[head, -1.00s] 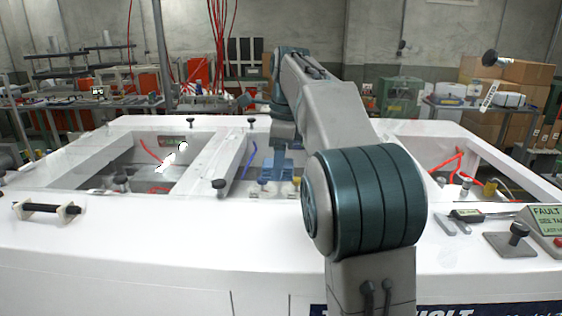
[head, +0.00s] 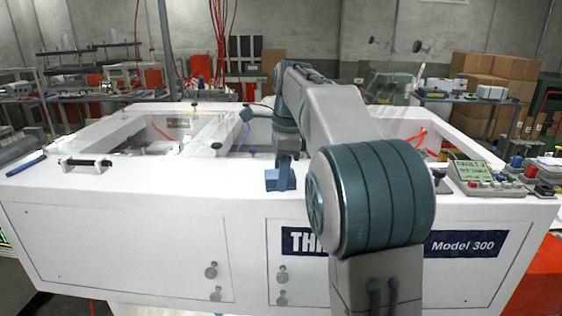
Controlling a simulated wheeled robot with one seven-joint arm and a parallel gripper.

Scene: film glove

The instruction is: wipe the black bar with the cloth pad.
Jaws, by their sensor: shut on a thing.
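The black bar (head: 85,162) lies between two pale end mounts on the white machine's top, near its front left corner. My gripper (head: 282,176) points down at the machine's front top edge, well to the right of the bar and apart from it. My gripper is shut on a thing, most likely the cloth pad. The blue shape at its end is small, and I cannot tell pad from fingers there. My arm hides part of the machine behind it.
The white machine top (head: 190,185) is clear between gripper and bar. Open wells lie behind the front rim. A blue pen-like rod (head: 26,165) lies left of the bar. A control box (head: 470,172) with buttons stands at the right.

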